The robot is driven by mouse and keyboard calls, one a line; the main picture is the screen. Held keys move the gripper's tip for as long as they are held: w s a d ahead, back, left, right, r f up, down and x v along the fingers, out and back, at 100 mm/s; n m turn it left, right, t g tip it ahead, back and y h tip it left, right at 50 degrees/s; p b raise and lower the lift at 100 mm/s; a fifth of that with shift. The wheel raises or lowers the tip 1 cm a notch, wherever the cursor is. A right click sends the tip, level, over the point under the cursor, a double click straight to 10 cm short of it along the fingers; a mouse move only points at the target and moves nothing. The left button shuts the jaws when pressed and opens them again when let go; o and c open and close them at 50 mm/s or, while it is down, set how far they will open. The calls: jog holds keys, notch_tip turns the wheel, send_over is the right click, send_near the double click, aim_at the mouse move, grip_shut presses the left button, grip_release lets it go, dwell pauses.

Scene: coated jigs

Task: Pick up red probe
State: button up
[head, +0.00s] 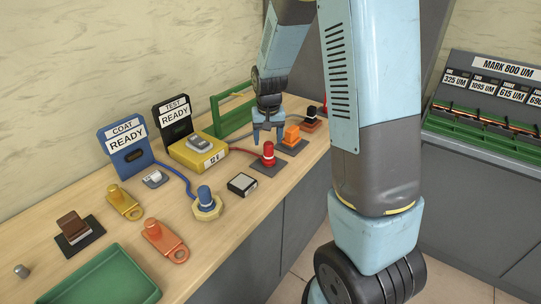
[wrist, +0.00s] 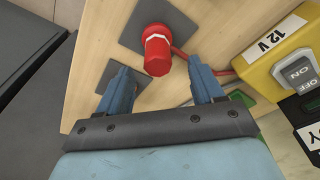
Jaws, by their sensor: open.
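The red probe (head: 268,155) stands upright on a dark square pad on the wooden bench, with a red cable running to the yellow 12 V box. In the wrist view the red probe (wrist: 157,50) is seen from above, just beyond and between the fingertips. My gripper (head: 267,138) is open and empty, pointing down, a little above the probe in the head view. In the wrist view my gripper (wrist: 160,76) shows its two blue fingers spread apart, with the probe not clasped.
An orange probe (head: 291,134) and a black one (head: 310,112) stand close behind. The yellow box (head: 198,150) is to the left, with a green rack (head: 233,115) behind it.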

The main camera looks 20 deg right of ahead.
aim_at(268, 150)
jog(key=shift+w+d+f, duration=0.1)
jog(key=shift+w+f, duration=0.05)
jog(key=shift+f, duration=0.9)
jog(key=shift+w+d+f, duration=0.1)
jog(key=shift+w+f, duration=0.1)
jog(key=shift+f, duration=0.8)
jog(key=shift+w+d+f, duration=0.1)
jog(key=shift+w+f, duration=0.05)
jog(key=shift+f, duration=0.9)
jog(key=shift+c, duration=0.5)
grip_shut()
